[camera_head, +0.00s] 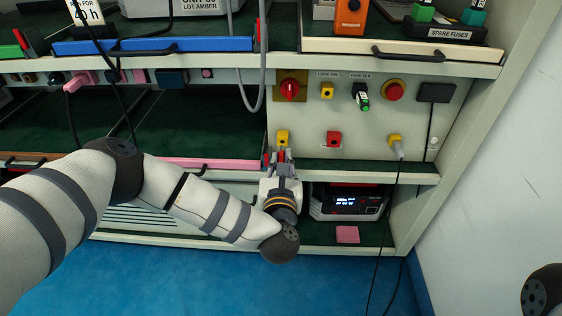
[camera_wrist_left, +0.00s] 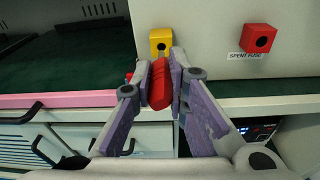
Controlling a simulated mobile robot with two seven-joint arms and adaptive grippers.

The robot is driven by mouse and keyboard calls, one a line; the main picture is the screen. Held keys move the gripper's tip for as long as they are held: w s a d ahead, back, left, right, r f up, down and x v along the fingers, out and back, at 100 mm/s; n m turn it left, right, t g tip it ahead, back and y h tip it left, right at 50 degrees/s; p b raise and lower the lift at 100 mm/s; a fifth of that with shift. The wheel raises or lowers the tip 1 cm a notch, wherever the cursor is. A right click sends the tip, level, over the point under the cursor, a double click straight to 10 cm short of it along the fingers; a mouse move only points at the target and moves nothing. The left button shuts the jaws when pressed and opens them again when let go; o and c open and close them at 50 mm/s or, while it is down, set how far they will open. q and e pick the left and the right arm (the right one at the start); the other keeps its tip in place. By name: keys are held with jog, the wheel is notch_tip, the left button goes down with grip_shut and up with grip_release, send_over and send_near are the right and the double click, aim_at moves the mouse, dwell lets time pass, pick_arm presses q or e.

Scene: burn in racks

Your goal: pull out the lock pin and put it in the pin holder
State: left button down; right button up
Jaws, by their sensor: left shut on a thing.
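My left gripper (camera_head: 281,160) is shut on a red ribbed piece, which looks like the lock pin (camera_wrist_left: 161,82), standing roughly upright between the fingers in the left wrist view. The gripper is just below and in front of a yellow block (camera_head: 283,138) with a dark hole, which looks like the pin holder and also shows in the left wrist view (camera_wrist_left: 161,40). The hole looks empty; I cannot tell whether the red piece touches the block. A second yellow block (camera_head: 327,90), under a lock pin label, shows a dark, empty-looking hole. My right gripper is out of view.
The red spent fuse block (camera_head: 334,139) is right of the gripper. Above are a red rotary switch (camera_head: 290,86), a green-ended fuse part (camera_head: 363,102) and a red button (camera_head: 393,90). A yellow plug (camera_head: 396,141) trails a cable. A lit device (camera_head: 347,204) stands below the shelf.

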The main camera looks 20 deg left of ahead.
aim_at(282, 152)
pick_arm(q)
jog(key=shift+r+b+x, duration=0.1)
jog(key=shift+b+x, duration=0.5)
jog(key=shift+x, duration=0.4)
jog(key=shift+r+b+x, duration=0.15)
jog(key=shift+b+x, duration=0.4)
jog(key=shift+x, duration=0.4)
jog(key=c, duration=1.5)
grip_release()
jog(key=shift+d, duration=0.1)
